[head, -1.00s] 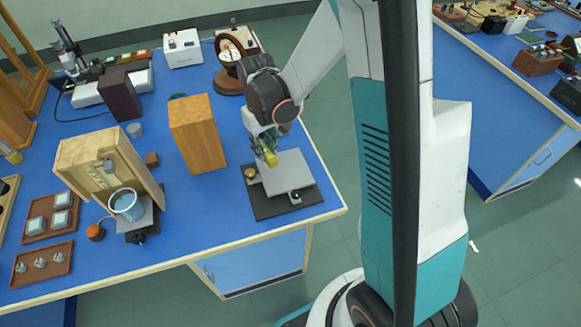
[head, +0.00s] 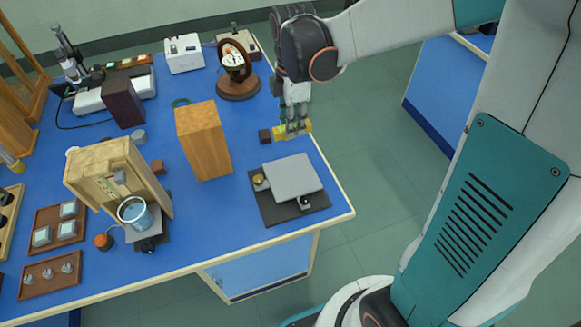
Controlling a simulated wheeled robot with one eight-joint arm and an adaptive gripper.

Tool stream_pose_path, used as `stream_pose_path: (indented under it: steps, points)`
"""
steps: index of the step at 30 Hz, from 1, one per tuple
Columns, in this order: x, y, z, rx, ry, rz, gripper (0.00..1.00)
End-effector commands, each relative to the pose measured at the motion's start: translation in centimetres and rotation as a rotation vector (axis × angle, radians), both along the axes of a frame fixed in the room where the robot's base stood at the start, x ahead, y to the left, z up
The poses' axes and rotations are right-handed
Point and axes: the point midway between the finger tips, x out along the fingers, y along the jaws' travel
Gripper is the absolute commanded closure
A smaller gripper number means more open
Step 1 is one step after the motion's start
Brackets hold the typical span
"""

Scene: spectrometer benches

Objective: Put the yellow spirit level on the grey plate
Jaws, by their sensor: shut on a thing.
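The yellow spirit level (head: 306,129) is held in my gripper (head: 293,127), which is shut on it near the right edge of the blue bench. The level appears in the picture above the grey plate (head: 293,178), apart from it. The grey plate lies on a dark base (head: 273,213) near the bench's front right corner. A small brass knob (head: 259,182) is at the plate's left, and a black and silver knob (head: 305,202) is at its front. The top of the plate is bare.
A tall wooden block (head: 203,140) stands left of the plate. A small dark block (head: 265,136) is close to my gripper's left. A round dial on a wooden stand (head: 235,62) is behind. The bench (head: 240,213) is clear just left of the dark base.

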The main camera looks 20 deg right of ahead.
Motion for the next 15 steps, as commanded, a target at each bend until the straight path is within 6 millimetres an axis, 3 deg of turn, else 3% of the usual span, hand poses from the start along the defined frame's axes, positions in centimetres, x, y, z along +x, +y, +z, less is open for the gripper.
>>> stream_pose_path:
  steps: [3, 15]
  points:
    - [0.1, 0.0, -3.4, 0.000, 0.000, -0.001, 1.00]
    - [0.0, 0.0, -12.5, 0.000, 0.000, -0.003, 1.00]
